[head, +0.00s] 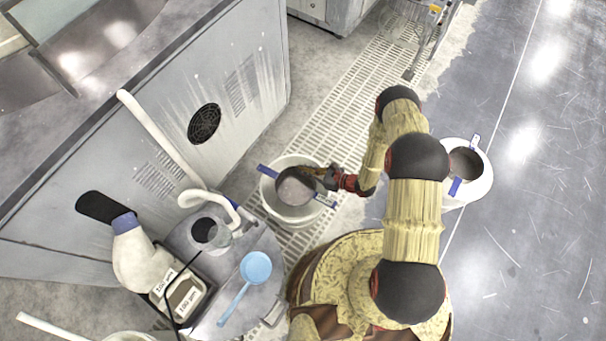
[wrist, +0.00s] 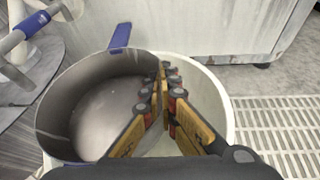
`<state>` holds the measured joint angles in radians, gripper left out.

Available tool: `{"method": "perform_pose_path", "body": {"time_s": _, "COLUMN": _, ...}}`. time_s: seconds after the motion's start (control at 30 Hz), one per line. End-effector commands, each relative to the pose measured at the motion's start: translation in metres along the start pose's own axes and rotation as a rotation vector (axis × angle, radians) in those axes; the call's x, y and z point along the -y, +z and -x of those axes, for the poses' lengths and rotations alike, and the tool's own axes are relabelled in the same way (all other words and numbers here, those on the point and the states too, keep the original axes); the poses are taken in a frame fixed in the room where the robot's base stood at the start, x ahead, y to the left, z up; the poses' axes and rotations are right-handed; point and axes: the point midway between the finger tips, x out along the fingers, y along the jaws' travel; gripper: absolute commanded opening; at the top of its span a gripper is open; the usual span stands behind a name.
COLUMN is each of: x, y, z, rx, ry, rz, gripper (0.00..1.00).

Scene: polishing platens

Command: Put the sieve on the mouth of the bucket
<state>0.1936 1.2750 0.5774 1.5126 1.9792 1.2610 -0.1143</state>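The sieve is a grey round pan with blue tabs; it sits over the mouth of a white bucket in the head view (head: 295,190). In the wrist view the sieve (wrist: 105,115) lies toward the left of the bucket's mouth, with the bucket's rim (wrist: 228,120) bare on the right. The bucket (head: 289,214) stands upright on the floor grating. My gripper (head: 322,177) reaches in from the right. In the wrist view its fingers (wrist: 164,80) converge on the sieve's right wall, one on each side. Whether the sieve rests on the rim cannot be told.
A second white bucket (head: 479,186) with a similar pan stands right of my arm. A grey drum lid (head: 262,290) with a blue ladle (head: 256,268) and a white hose (head: 160,140) is at the left. A large machine cabinet (head: 245,90) stands behind. The grating (head: 350,110) beyond is clear.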

Motion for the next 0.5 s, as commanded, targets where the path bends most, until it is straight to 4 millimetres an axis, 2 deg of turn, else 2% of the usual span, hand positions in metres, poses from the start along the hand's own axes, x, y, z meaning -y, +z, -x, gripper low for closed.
{"method": "perform_pose_path", "body": {"time_s": 0.1, "x": 0.010, "y": -0.009, "z": -0.011, "rx": 0.001, "ry": 0.000, "rz": 0.002, "gripper": 0.00}}
{"method": "perform_pose_path", "body": {"time_s": 0.37, "x": 0.020, "y": -0.018, "z": -0.023, "rx": 0.001, "ry": 0.000, "rz": 0.003, "gripper": 0.00}}
{"method": "perform_pose_path", "body": {"time_s": 0.5, "x": 0.023, "y": -0.039, "z": -0.031, "rx": 0.001, "ry": 0.000, "rz": 0.001, "gripper": 0.00}}
